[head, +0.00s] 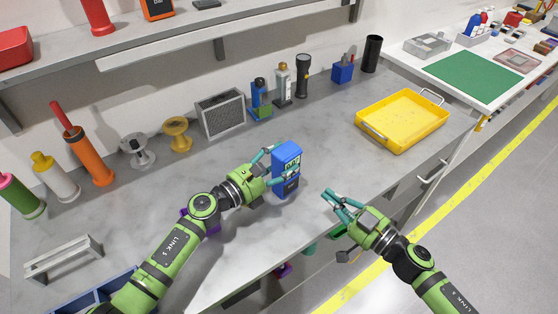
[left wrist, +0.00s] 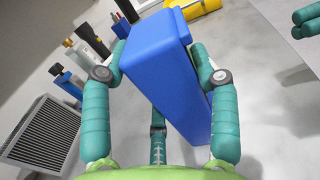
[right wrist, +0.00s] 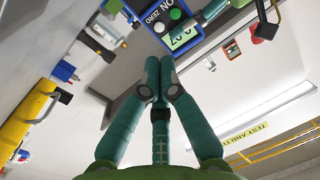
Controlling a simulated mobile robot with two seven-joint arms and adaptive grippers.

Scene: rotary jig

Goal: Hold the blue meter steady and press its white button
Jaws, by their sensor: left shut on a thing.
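The blue meter (head: 286,158) stands upright near the front edge of the grey bench. Its face has a lit greenish display and a dark lower panel. My left gripper (head: 273,168) is shut on it, with teal fingers on both sides of the blue body (left wrist: 160,65) in the left wrist view. My right gripper (head: 329,196) is apart from the meter, to its right. Its fingertips (right wrist: 158,70) are together and empty. The right wrist view shows part of the meter face (right wrist: 165,22) with "ON" and "ZERO" lettering.
A yellow tray (head: 372,132) lies at the right of the bench. Spools and tubes stand at the left. Bare bench lies between the meter and the tray.

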